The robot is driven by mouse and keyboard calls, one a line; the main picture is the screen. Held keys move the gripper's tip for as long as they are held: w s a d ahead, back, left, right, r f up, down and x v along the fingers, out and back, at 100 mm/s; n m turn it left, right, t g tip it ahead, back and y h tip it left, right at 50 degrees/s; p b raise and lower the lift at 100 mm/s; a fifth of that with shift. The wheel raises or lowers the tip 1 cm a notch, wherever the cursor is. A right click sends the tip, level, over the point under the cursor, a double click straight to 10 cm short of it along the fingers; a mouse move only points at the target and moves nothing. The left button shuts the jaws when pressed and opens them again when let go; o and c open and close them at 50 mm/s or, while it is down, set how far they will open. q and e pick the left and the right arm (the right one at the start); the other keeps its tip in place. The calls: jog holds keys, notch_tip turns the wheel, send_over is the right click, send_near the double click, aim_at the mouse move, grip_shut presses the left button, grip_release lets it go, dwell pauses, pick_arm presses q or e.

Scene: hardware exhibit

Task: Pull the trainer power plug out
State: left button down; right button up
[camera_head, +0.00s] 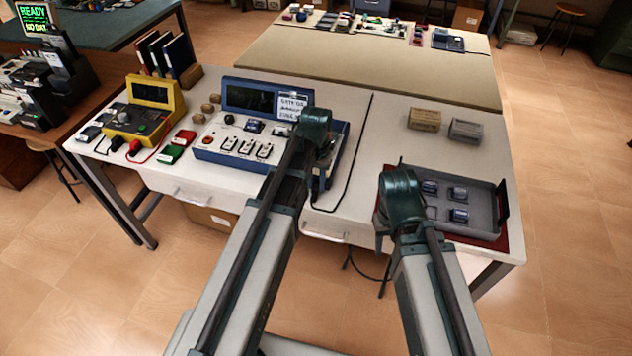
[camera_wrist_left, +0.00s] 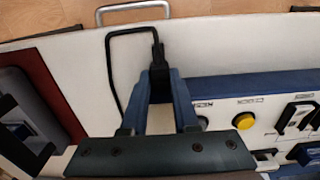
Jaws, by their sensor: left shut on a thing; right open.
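The trainer (camera_head: 215,155) is a blue and white box on the white table, with a dark screen, switches and a paper label. It also shows at right in the left wrist view (camera_wrist_left: 228,88). My left gripper (camera_head: 320,188) is at its front right corner. In the left wrist view its blue fingers (camera_wrist_left: 158,72) are shut on the black power plug (camera_wrist_left: 158,50). A black cable loops from the plug over the table. Any contact between plug and trainer is hidden by the fingers. My right gripper (camera_head: 382,242) is open and empty, beside the grey tray's left side.
The grey tray (camera_head: 480,228) holds several small parts on a red mat. Two small boxes (camera_head: 424,119) stand behind it. A yellow meter (camera_head: 140,115) with leads stands at left. The table between trainer and tray is mostly clear, crossed by the black cable (camera_head: 358,150).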

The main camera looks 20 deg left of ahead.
dwell(0.5)
pick_arm(q)
jog(key=shift+s, duration=1.3)
jog(key=c, duration=0.6)
grip_release()
jog(key=shift+c, duration=0.2)
jog(key=shift+w+r, duration=0.1)
notch_tip(320, 180, up, 14)
jog(key=p, duration=1.3)
jog(key=shift+f+p, duration=0.25)
jog(key=shift+p, duration=0.15)
